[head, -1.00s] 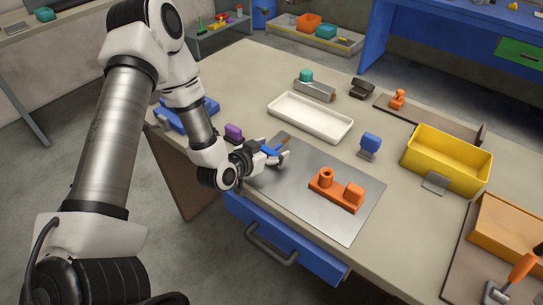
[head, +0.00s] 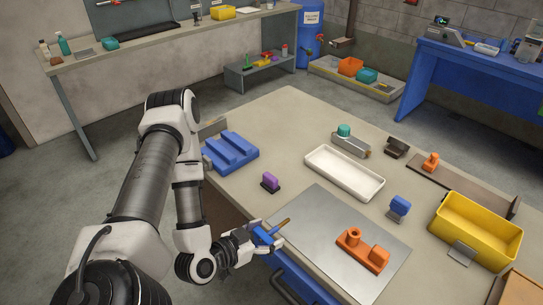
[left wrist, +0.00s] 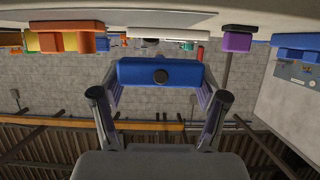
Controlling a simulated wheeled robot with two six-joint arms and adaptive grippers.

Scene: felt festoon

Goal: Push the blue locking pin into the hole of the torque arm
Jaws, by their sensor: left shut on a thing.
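My left gripper (head: 262,243) is shut on the blue locking pin (head: 264,236), near the front left edge of the metal sheet. A brown shaft points from the blue part toward the upper right. In the left wrist view, the pin's blue block (left wrist: 145,72) sits between both fingers (left wrist: 160,90), with a dark round spot in its middle. The orange torque arm (head: 362,250) lies on the sheet, to the right of and apart from the gripper. It has a round boss with a hole on top and a block at its other end. My right gripper is not in view.
The metal sheet (head: 320,225) is clear left of the torque arm. A white tray (head: 345,172), purple piece (head: 270,182), blue holder (head: 231,150), small blue piece (head: 399,206) and yellow bin (head: 475,228) stand around it.

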